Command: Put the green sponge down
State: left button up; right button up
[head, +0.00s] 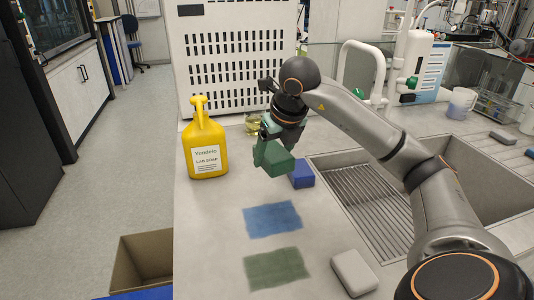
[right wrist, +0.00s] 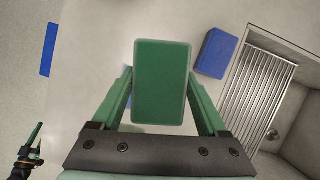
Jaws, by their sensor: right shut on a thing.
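My right gripper (head: 269,136) is shut on the green sponge (head: 275,159). The sponge is held above the counter, left of the sink. In the right wrist view the green sponge (right wrist: 161,82) sits between the two green fingers of the right gripper (right wrist: 161,97). A blue sponge (head: 302,174) lies on the counter close to the sink edge, just right of the held sponge in the head view; it also shows in the right wrist view (right wrist: 215,53). My left gripper is not seen in the head view.
A yellow soap jug (head: 206,146) stands at the counter's left edge. A blue cloth (head: 272,218) and a green cloth (head: 276,267) lie flat nearer the front. A pale block (head: 354,272) lies at the front right. The sink (head: 362,208) is to the right. An open box (head: 143,258) is below.

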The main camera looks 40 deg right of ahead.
aim_at(277, 157)
jog(key=shift+s+a+r, duration=0.3)
jog(key=shift+s, duration=0.35)
jog(key=shift+s+a+r, duration=0.3)
jog(key=shift+s, duration=0.3)
